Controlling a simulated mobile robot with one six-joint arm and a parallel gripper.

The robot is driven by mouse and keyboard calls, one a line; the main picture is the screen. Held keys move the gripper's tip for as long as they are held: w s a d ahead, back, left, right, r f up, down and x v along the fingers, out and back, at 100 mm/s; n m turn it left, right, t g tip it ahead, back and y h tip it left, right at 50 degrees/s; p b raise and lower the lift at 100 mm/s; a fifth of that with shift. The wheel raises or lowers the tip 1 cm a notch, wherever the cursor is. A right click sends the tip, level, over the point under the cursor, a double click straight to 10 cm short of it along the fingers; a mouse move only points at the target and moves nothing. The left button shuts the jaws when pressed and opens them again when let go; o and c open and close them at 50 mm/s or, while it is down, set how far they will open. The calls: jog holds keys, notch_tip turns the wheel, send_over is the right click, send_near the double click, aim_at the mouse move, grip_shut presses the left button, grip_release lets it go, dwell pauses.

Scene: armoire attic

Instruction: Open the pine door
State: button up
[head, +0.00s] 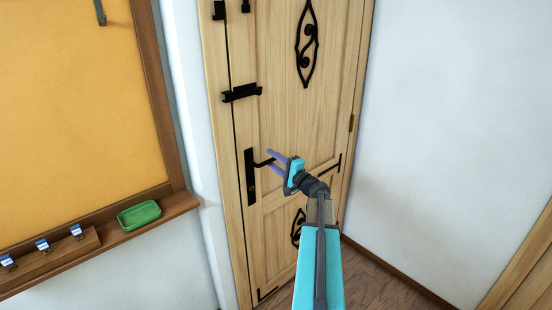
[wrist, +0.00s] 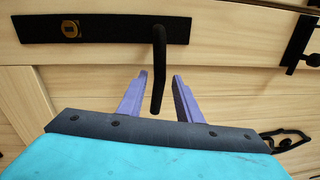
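The pine door (head: 285,120) stands in front of me and looks closed in its frame. Its black lever handle (head: 263,163) sits on a tall black plate (head: 251,178) near the door's left edge. In the wrist view the handle (wrist: 158,65) reaches down between my gripper's two purple fingers. My gripper (head: 270,161) is open, with a finger on each side of the lever and gaps showing on both sides. The wrist view also shows the gripper (wrist: 160,80) and the plate (wrist: 105,29) with its brass keyhole.
A black slide bolt (head: 242,92) is on the door's left edge above the handle. At the left, a wooden ledge (head: 178,206) under a yellow board (head: 75,100) holds a green tray (head: 139,215). A white wall (head: 450,140) stands to the right.

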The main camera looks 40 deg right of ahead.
grip_shut()
jog(key=shift+d+r, duration=0.15)
